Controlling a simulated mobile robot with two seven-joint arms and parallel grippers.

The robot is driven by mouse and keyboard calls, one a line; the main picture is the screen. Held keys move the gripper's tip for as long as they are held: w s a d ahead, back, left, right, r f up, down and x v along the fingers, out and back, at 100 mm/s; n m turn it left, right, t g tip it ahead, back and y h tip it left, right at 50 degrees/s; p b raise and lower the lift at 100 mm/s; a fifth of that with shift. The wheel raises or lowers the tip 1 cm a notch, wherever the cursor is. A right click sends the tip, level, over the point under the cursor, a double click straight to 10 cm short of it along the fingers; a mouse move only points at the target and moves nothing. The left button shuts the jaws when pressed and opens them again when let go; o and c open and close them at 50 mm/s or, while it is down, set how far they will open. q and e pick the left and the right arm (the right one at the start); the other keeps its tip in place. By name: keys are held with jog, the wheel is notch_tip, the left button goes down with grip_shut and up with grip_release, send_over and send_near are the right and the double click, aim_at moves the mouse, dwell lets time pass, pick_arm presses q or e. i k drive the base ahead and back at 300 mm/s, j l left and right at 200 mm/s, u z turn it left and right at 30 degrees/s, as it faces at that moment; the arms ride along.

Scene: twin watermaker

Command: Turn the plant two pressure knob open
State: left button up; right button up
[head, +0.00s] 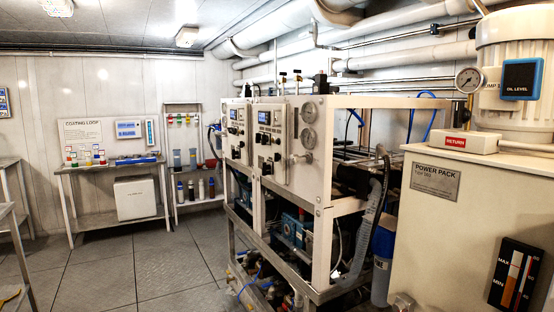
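The twin watermaker (327,190) is a white-framed machine in the middle of the head view. Two white control panels with small blue screens face left: a nearer panel (284,178) and a farther panel (236,145). I cannot read which one is plant two. A small light knob (302,158) sticks out at the nearer panel's right side, below two round gauges (308,125). Whether it is the pressure knob, and how far it is turned, I cannot tell. Neither of my grippers is in view.
A power pack cabinet (470,235) with a pump and gauge fills the right side. A bench (105,167) with bottles and a shelf rack (200,201) stand at the back wall. Metal tables edge the left. The tiled floor (150,265) left of the machine is clear.

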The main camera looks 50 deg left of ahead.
aim_at(295, 158)
jog(key=u, duration=1.45)
jog(key=i+j+z, duration=0.55)
jog(key=i+j, duration=0.15)
